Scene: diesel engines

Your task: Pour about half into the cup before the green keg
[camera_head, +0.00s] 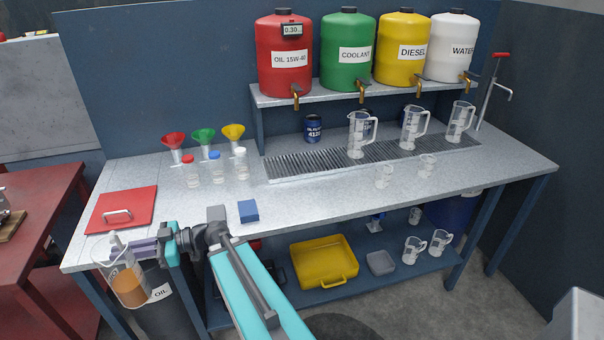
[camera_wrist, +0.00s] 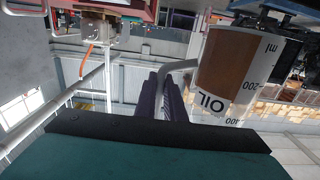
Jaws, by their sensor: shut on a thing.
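My gripper (camera_head: 118,252) is at the left end of the bench, shut on the handle of a clear jug (camera_head: 103,252) of brown oil. The oil fills its lower part, and the jug looks slightly tilted. In the wrist view the jug (camera_wrist: 240,70) shows its OIL lettering and ml scale upside down, beside the dark fingers (camera_wrist: 172,95). The green keg (camera_head: 347,50), labelled COOLANT, stands on the shelf. A small clear cup (camera_head: 383,177) stands on the bench in front of it; its contents cannot be told. A clear jug (camera_head: 357,138) stands nearer the keg.
Red (camera_head: 285,55), yellow (camera_head: 402,45) and white (camera_head: 453,47) kegs share the shelf. Another small cup (camera_head: 427,167) stands to the right. A dark OIL bin (camera_head: 177,310) is below.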

